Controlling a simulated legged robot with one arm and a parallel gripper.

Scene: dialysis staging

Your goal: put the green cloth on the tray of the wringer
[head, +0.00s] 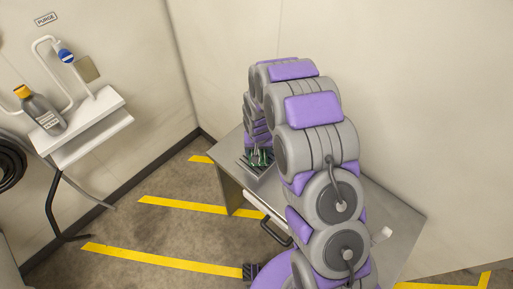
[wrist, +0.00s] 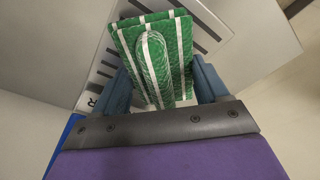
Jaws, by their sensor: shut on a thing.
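The green cloth (wrist: 155,58) is folded and has white stripes. It stands between the two blue fingers of my gripper (wrist: 160,88) in the wrist view, and the gripper is shut on it. Behind the cloth in the wrist view is a light grey surface with dark slots (wrist: 206,22), which looks like the slotted tray. In the head view, small green bits (head: 262,158) show at my arm's end, above a grey tray-like part (head: 256,172) on the grey table. My arm hides much of this area. I cannot tell whether the cloth touches the tray.
The grey table (head: 395,215) stands against the wall under my arm. A dark handle (head: 276,234) is at its front edge. At the left, a wall shelf (head: 92,140) holds a grey bottle with an orange cap (head: 42,108). The floor between has yellow stripes (head: 185,205) and is clear.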

